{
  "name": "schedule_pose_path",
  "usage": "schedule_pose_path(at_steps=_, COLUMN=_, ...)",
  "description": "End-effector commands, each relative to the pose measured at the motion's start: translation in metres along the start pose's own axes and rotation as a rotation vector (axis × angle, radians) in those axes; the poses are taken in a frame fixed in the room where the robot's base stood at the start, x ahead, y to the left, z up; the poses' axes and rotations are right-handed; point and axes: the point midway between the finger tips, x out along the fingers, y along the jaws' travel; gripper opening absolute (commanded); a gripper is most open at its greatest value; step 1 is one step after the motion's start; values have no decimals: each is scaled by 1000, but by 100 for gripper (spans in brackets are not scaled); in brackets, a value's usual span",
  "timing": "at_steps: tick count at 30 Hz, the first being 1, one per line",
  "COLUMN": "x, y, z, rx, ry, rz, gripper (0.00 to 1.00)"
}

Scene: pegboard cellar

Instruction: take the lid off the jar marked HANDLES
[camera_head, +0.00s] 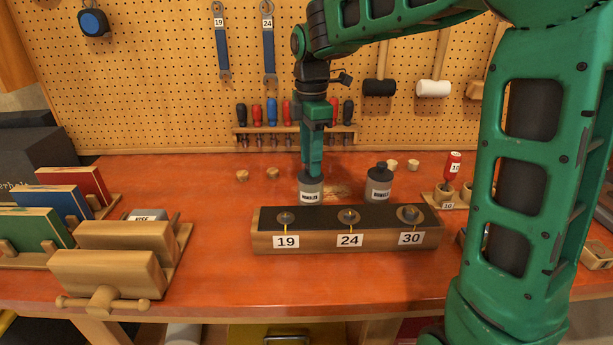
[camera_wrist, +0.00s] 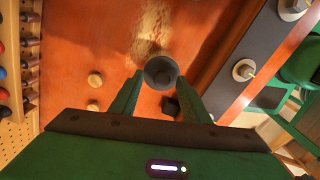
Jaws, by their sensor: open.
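The jar marked HANDLES (camera_head: 310,194) is a grey jar with a white label, standing behind the wooden block with the numbered pegs. Its dark lid (camera_head: 312,180) is on it, with the top mostly hidden by my fingers in the head view. In the wrist view the round dark lid (camera_wrist: 161,71) shows between and just beyond the fingertips. My gripper (camera_head: 311,170) points straight down over this lid, open. The wrist view also shows my gripper (camera_wrist: 160,88) with a finger on each side; I cannot tell whether they touch the lid.
A second jar (camera_head: 379,188) with a dark knobbed lid stands to the right. The block (camera_head: 340,241) marked 19, 24, 30 lies in front. Screwdrivers (camera_head: 257,113) hang on a rack behind. Small wooden discs (camera_head: 243,175) lie left. A wooden vise (camera_head: 112,270) stands front left.

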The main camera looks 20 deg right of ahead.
Motion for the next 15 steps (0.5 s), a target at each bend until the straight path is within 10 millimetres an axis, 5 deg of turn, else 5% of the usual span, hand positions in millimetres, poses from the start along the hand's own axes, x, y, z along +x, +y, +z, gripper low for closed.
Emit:
schedule_pose_path(at_steps=9, x=6, y=0, z=0, rx=-1, ry=0, rz=1, gripper=42)
schedule_pose_path(at_steps=15, x=5, y=0, z=0, rx=-1, ry=0, rz=1, gripper=0)
